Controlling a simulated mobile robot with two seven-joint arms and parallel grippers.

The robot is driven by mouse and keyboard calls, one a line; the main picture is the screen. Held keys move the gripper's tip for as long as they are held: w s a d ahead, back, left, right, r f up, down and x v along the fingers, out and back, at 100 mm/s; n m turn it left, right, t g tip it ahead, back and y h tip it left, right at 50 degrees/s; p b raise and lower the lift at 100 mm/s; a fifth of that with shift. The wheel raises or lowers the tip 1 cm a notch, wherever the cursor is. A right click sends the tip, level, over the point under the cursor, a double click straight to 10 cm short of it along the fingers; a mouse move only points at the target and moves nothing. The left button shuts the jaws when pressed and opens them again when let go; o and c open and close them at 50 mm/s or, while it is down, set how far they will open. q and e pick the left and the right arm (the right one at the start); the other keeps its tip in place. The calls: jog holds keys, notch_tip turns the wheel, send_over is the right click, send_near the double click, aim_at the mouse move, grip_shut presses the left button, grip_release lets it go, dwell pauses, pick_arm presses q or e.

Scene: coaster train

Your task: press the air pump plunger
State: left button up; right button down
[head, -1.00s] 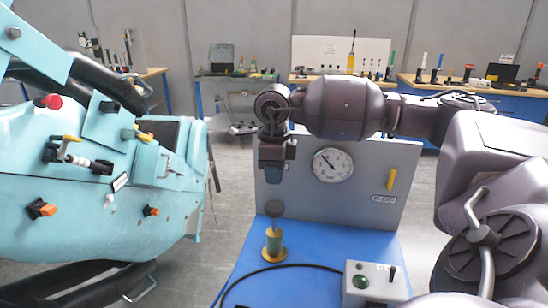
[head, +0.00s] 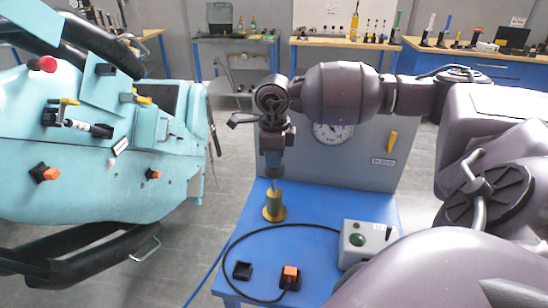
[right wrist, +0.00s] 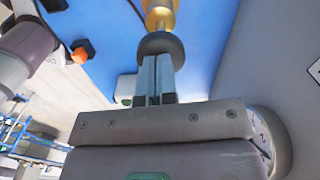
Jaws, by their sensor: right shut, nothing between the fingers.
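The air pump (head: 274,208) is a small yellow cylinder on a round base, standing on the blue table. Its thin rod rises above it. In the right wrist view the yellow pump body (right wrist: 159,17) and its round dark plunger knob (right wrist: 160,44) show at the top. My right gripper (head: 273,176) points down directly over the pump. Its fingers (right wrist: 158,60) are shut with nothing between them, and their tips are at the knob. They appear to touch it, though a small gap cannot be ruled out. The knob is hard to make out in the head view. My left gripper is out of view.
A grey panel with a gauge (head: 333,131) and a yellow handle (head: 392,141) stands behind the pump. A grey box with a green button (head: 358,240), a black cable and an orange switch (head: 290,277) are on the table (head: 325,210). A teal train car (head: 90,180) is at left.

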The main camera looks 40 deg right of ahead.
aim_at(275, 176)
notch_tip(275, 176, down, 6)
jog(key=b, duration=0.3)
jog(key=shift+s+b, duration=0.1)
jog(key=shift+b, duration=0.2)
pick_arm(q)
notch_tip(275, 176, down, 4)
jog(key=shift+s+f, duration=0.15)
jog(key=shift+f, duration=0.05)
pick_arm(e)
jog(key=shift+a+r, duration=0.1)
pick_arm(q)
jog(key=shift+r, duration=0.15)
pick_arm(e)
jog(key=shift+s, duration=0.1)
jog(key=shift+r, duration=0.3)
notch_tip(275, 176, up, 5)
jog(key=shift+f+p, duration=0.15)
jog(key=shift+p, duration=1)
notch_tip(275, 176, up, 3)
jog(key=shift+f, duration=0.1)
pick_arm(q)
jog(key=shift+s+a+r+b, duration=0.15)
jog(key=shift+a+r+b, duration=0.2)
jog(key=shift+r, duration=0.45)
pick_arm(e)
notch_tip(275, 176, up, 7)
jog(key=shift+w+f, duration=0.2)
